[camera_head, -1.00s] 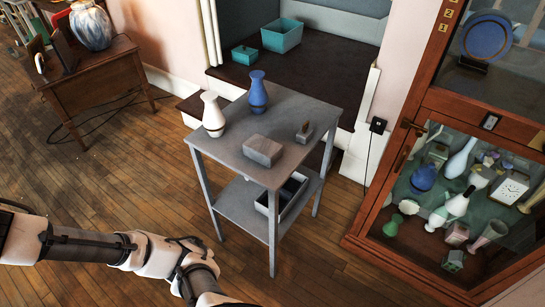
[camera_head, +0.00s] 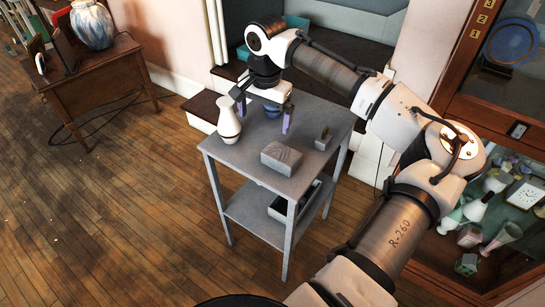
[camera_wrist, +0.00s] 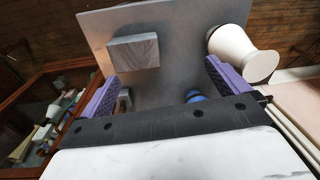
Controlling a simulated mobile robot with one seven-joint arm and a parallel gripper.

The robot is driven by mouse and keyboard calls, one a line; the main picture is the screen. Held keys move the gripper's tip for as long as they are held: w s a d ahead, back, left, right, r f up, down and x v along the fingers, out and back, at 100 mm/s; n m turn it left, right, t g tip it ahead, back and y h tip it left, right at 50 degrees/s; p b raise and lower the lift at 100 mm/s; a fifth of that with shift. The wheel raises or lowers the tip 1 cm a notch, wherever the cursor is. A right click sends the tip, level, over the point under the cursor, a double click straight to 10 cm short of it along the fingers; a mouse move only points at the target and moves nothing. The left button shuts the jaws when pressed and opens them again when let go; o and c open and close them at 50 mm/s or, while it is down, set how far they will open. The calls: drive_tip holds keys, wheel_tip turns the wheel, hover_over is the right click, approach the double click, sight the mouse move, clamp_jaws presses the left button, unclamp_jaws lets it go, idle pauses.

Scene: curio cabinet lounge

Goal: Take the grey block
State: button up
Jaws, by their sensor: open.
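The grey block (camera_head: 281,158) lies on top of the grey side table (camera_head: 330,116), near its front edge. In the wrist view the block (camera_wrist: 134,53) shows at upper left, ahead of the fingers and apart from them. My gripper (camera_head: 264,113) is open and empty, pointing down over the back part of the table. Its purple fingers stand wide apart in the wrist view (camera_wrist: 165,84). The block is in front of the gripper and is not touched.
A white vase (camera_head: 229,121) stands close to the left finger. A blue vase (camera_head: 272,111), mostly hidden, is behind and under my gripper. A small grey piece (camera_head: 323,140) lies at the right of the tabletop. A glass cabinet (camera_head: 470,266) stands to the right.

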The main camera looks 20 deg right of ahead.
drive_tip(key=s+d+m+g, duration=0.1)
drive_tip(key=s+d, duration=0.1)
drive_tip(key=d, duration=0.2)
hover_over(282, 152)
drive_tip(key=f, duration=0.7)
drive_tip(key=shift+s+a+f, duration=0.15)
drive_tip(key=shift+a+f, duration=0.1)
drive_tip(key=shift+a, duration=0.05)
drive_tip(key=shift+d+f+p, duration=0.15)
drive_tip(key=shift+f+p, duration=0.2)
drive_tip(key=shift+f, duration=1.2)
drive_tip(key=shift+d+f+p, duration=0.1)
drive_tip(key=shift+f+p, duration=0.25)
drive_tip(key=shift+f, duration=1.2)
drive_tip(key=c, duration=0.7)
drive_tip(key=shift+c, duration=0.3)
drive_tip(key=shift+r, duration=0.15)
wheel_tip(282, 152, up, 20)
drive_tip(key=b, duration=0.1)
